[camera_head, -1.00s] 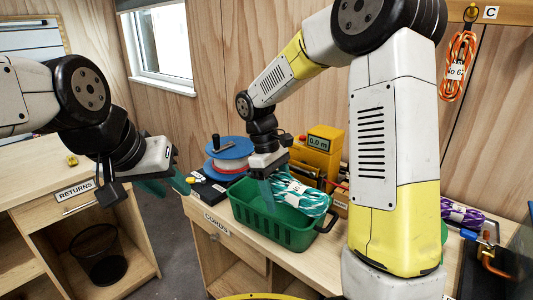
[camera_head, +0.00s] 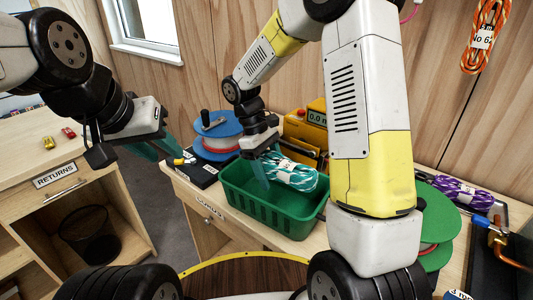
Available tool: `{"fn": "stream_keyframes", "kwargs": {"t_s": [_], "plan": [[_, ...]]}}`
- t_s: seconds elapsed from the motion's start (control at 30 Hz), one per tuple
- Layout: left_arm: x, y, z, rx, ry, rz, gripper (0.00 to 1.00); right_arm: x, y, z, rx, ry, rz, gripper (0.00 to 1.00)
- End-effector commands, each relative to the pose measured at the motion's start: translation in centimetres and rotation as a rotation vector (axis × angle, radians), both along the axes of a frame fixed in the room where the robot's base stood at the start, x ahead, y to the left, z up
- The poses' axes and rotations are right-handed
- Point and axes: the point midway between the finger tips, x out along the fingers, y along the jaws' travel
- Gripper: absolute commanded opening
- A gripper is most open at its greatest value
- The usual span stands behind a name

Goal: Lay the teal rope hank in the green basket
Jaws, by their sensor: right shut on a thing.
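The teal rope hank (camera_head: 294,173), teal and white with a pale label band, is at the back part of the green basket (camera_head: 268,222), around rim height. I cannot tell whether it rests on the basket floor. My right gripper (camera_head: 263,179) reaches down into the basket at the hank's left end and is shut on it. One finger shows; the other is hidden. My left gripper (camera_head: 163,148) is empty, in the air left of the basket, with its fingers apart.
A green reel (camera_head: 436,222) and purple rope hank (camera_head: 462,194) are right. A returns counter (camera_head: 50,160) stands left.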

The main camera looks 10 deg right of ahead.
Motion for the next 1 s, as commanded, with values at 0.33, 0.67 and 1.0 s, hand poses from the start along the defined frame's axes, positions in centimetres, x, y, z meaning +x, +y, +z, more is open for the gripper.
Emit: {"fn": "stream_keyframes", "kwargs": {"t_s": [0.33,0.67,1.0], "plan": [[0.0,0.0,0.0,0.000,0.000,0.000,0.36,0.0,0.0,-3.6,-0.001,0.002,0.001,0.10],[0.0,0.0,0.0,0.000,0.000,0.000,0.36,0.0,0.0,-6.8,-0.001,0.002,0.001,0.10],[0.0,0.0,0.0,0.000,0.000,0.000,0.36,0.0,0.0,-9.1,0.000,0.000,0.000,0.10]]}}
